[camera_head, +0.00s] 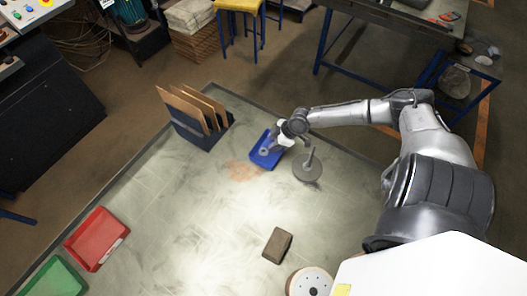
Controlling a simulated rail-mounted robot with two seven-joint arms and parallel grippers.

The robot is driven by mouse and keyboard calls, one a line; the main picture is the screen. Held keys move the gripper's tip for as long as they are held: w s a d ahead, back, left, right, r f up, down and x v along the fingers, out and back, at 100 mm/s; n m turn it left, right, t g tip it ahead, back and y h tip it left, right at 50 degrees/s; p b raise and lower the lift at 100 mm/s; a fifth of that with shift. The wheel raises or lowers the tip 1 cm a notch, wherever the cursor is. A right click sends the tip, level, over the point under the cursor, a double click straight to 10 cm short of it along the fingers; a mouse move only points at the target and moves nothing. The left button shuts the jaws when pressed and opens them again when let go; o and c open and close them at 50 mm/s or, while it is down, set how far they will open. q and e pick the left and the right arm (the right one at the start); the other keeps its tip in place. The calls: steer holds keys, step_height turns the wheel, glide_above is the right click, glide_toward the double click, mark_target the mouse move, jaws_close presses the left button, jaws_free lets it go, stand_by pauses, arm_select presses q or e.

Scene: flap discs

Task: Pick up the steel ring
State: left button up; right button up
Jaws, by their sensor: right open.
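A small grey ring (264,151), which looks like the steel ring, lies in the blue tray (258,163) near the middle of the table. My right gripper (276,142) reaches in from the right, over the tray's upper right part, close to the ring. The jaws are open, with nothing visibly held. The gripper and wrist hide part of the tray, and the picture is too small to tell the exact gap to the ring. My left gripper is not in view.
A grey round-based stand (307,166) is close to the right of the tray. A rack with brown boards (196,112) stands at upper left. A brown block (277,245), a white disc (310,282), a red bin (97,238) and a green bin (53,279) are nearer. The table's left middle is clear.

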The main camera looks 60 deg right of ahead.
mark_target(263, 152)
steer(key=shift+x, duration=2.55)
steer(key=shift+a, duration=0.1)
steer(key=shift+s+f, duration=0.1)
steer(key=shift+c, duration=0.2)
steer(key=shift+f, duration=0.1)
jaws_close()
